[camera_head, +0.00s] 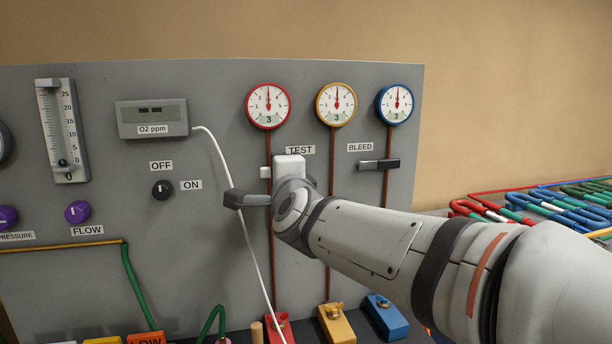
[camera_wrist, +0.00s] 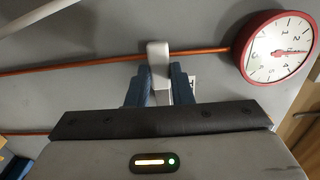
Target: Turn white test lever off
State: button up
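The white test lever (camera_wrist: 159,62) stands out across a copper-coloured pipe in the wrist view. The two blue fingers of my gripper (camera_wrist: 160,85) lie close on either side of it, with no clear gap, and appear shut on it. In the head view my gripper (camera_head: 272,193) is at the panel just below the TEST label (camera_head: 300,150). My wrist hides the fingers and most of the lever there. The lever lies crosswise to its pipe.
The red-rimmed gauge (camera_head: 268,106) is above the lever. The dark bleed lever (camera_head: 379,164) is to its right under the BLEED label. Coiled tubes (camera_head: 560,205) lie at right.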

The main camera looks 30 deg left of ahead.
jog(key=o, duration=0.5)
jog(key=shift+c, duration=0.2)
jog(key=v, duration=0.7)
jog(key=shift+s+d, duration=0.25)
jog(key=shift+d, duration=0.1)
jog(key=shift+r, duration=0.1)
